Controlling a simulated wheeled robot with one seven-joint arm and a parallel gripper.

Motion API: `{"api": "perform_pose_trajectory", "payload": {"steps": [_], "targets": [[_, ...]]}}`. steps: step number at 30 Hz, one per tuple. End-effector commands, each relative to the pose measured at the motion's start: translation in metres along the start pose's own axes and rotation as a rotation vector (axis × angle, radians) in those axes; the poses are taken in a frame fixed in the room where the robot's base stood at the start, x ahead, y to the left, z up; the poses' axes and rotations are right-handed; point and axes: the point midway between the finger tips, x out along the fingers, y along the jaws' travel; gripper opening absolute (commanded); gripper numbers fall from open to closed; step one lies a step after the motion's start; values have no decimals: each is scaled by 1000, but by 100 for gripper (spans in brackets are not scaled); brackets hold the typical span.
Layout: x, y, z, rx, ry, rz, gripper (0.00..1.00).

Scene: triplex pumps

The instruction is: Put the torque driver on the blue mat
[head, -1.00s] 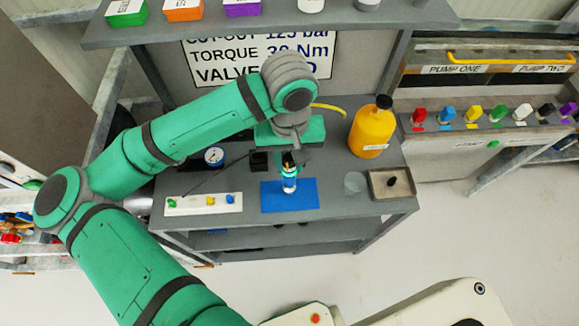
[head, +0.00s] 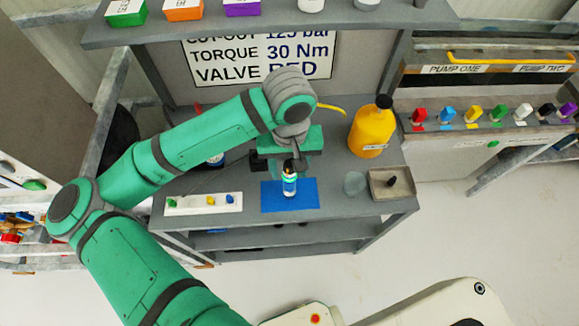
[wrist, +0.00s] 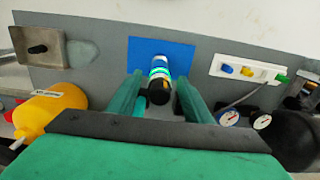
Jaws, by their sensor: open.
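The torque driver (head: 289,184) is a small cylinder with white, blue and teal bands and a black top. It stands about upright on the blue mat (head: 308,199), and its base appears to rest there. In the wrist view the driver (wrist: 159,72) shows end-on with its black end toward me, over the blue mat (wrist: 182,55). My gripper (head: 288,163) is open, with its fingers (wrist: 159,82) apart on either side of the driver's black end. Gaps show between the driver and both fingers. In the head view my gripper partly hides the driver's top.
A white strip with coloured knobs (head: 190,205) lies left of the mat. A yellow bottle (head: 370,135), a translucent disc (head: 355,183) and a grey tray (head: 378,190) are to the right. Two gauges (wrist: 229,118) sit near my gripper. A shelf (head: 275,27) overhangs the bench.

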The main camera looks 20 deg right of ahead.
Motion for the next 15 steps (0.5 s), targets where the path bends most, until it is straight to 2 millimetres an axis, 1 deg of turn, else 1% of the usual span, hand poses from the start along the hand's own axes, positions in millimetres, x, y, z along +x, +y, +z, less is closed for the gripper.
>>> {"api": "perform_pose_trajectory", "payload": {"steps": [2,5,8,15], "targets": [[-4,0,0,0,1,0,46],[-15,0,-1,1,3,-1,46],[-33,0,-1,2,5,-2,46],[-81,0,-1,1,4,-1,46]]}}
